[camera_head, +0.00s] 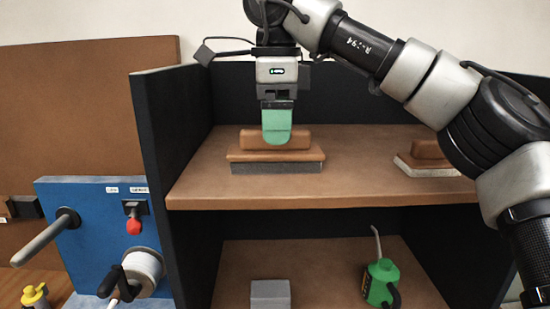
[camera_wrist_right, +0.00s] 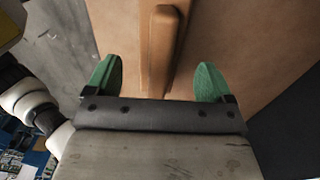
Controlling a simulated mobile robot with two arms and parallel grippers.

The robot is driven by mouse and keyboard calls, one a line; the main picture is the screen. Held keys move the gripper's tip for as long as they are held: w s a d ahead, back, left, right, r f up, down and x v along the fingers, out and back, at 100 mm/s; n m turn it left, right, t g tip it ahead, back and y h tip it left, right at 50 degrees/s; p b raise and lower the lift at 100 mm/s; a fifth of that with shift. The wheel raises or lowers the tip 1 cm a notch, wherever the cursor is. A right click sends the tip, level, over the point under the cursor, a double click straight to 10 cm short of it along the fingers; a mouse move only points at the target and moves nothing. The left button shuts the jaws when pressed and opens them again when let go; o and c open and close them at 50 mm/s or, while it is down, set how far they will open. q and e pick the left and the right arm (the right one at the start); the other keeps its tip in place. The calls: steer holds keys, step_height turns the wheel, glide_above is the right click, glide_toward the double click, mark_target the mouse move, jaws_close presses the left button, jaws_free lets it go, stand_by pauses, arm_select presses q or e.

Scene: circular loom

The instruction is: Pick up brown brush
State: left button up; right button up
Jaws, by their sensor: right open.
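A brown brush (camera_head: 240,154) with a raised wooden handle and dark grey bristles lies bristles-down on the upper shelf, left of its middle. My right gripper (camera_head: 277,138) points straight down at it, and its green fingertips overlap the handle in the head view. In the right wrist view my right gripper (camera_wrist_right: 158,74) is open, one green finger on each side of the brush handle (camera_wrist_right: 160,45). Gaps show between handle and fingers. Whether the tips are level with the handle, I cannot tell. My left gripper is not in view.
A second brown brush (camera_head: 428,158) with pale bristles lies at the right of the upper shelf (camera_head: 330,185). Dark side panels (camera_head: 172,130) bound the shelf. Below are a grey block (camera_head: 270,294) and a green oil can (camera_head: 381,283). A blue control panel (camera_head: 105,235) stands at left.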

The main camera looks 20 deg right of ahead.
mark_target(275, 149)
step_height(275, 149, down, 3)
steer(key=shift+f+p, duration=0.1)
steer(key=shift+p, duration=0.35)
steer(key=shift+f, duration=0.2)
steer(key=shift+c, duration=0.8)
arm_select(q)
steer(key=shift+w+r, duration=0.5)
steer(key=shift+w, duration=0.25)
arm_select(e)
steer(key=c, duration=0.9)
